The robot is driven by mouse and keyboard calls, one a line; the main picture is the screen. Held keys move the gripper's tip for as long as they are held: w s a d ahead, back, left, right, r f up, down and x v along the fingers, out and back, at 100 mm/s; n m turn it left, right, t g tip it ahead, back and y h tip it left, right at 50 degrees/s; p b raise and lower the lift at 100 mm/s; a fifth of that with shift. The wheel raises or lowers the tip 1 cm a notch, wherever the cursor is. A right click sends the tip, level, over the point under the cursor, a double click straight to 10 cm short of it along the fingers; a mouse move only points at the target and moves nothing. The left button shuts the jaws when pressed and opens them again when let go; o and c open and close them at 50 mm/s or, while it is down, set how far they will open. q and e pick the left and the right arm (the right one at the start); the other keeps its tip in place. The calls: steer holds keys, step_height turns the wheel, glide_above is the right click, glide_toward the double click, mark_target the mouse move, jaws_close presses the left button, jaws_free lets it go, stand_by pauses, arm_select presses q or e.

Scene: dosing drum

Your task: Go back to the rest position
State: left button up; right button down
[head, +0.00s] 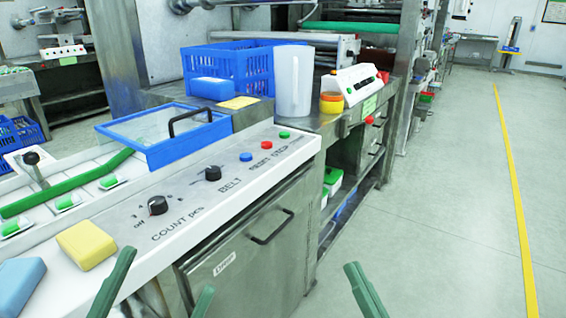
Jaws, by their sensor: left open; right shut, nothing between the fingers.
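My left gripper (166,271) is at the bottom edge of the head view, left of centre. Its two green fingers stand well apart with nothing between them, in front of the white control panel (225,205). My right gripper (360,281) is at the bottom, right of centre. Its green fingers show as one closed piece, empty, over the bare floor to the right of the steel cabinet (245,260). Neither gripper is seen holding anything. The rest of both arms is out of view.
The panel carries black knobs and coloured buttons. A yellow sponge (86,245) and a blue block (18,284) lie at its left. A blue-framed lid (165,133), white jug (294,82) and blue crate (262,66) stand behind. The floor (440,210) at right is clear.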

steer(key=s+d+r+n+t+y+p, duration=0.15)
steer(key=s+r+n+y, duration=0.35)
steer(key=s+r+n, duration=0.55)
arm_select(q)
steer(key=w+a+f+n+g+y+p, duration=0.4)
steer(key=w+f+n+y+p, duration=0.5)
steer(key=p, duration=0.6)
arm_select(e)
steer(key=w+d+f+m+g+h, duration=0.3)
steer(key=w+f+m+g+h, duration=0.3)
steer(key=w+f+h, duration=0.3)
arm_select(q)
steer(key=s+f+n+g+y+p, duration=0.2)
steer(key=s+f+g+y+p, duration=0.2)
steer(key=s+f+g+p, duration=0.4)
steer(key=s+f+p, duration=0.2)
steer(key=s+f, duration=0.1)
steer(key=f, duration=0.1)
steer(key=shift+g, duration=0.4)
arm_select(e)
steer(key=s+d+f+m+g+h, duration=0.1)
steer(key=s+f+m+g+h, duration=0.1)
steer(key=s+f+g, duration=0.5)
steer(key=s+f+m, duration=0.1)
steer(key=s+f, duration=0.2)
steer(key=f, duration=0.2)
steer(key=shift+f+h, duration=0.2)
steer(key=shift+h, duration=0.1)
